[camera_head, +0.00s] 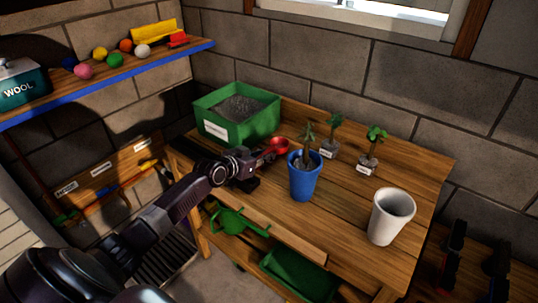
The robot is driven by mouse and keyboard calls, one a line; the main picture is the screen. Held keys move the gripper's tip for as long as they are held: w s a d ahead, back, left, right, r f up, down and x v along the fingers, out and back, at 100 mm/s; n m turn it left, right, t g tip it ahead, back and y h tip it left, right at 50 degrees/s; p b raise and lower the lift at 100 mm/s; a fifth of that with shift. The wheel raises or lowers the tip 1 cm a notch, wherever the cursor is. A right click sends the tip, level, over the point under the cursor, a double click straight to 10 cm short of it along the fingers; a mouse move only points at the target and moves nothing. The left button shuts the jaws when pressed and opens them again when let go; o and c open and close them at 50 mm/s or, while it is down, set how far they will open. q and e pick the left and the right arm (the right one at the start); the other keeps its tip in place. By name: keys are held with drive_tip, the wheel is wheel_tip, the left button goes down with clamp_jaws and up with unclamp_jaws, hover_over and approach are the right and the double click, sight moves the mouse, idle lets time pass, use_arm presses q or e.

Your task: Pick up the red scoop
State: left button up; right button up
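The red scoop (279,145) is on or just above the wooden workbench, between the green soil box and the blue pot. Its rounded end shows; the rest is hidden by my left gripper. My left gripper (262,161) reaches in from the lower left, with its tip right at the scoop's near-left side. I cannot tell whether its fingers are closed on the scoop or only beside it. My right gripper is not in view.
The workbench (345,215) bears a green soil box (206,128), a blue pot (303,185) with a plant, two small labelled plants (329,150) (368,165) and a white pot (390,218). A blue-edged shelf (110,82) is at left.

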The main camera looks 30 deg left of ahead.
sight(266, 152)
use_arm(q)
clamp_jaws()
drive_tip(key=shift+r, duration=0.1)
wheel_tip(266, 152, up, 20)
idle(0.3)
idle(0.5)
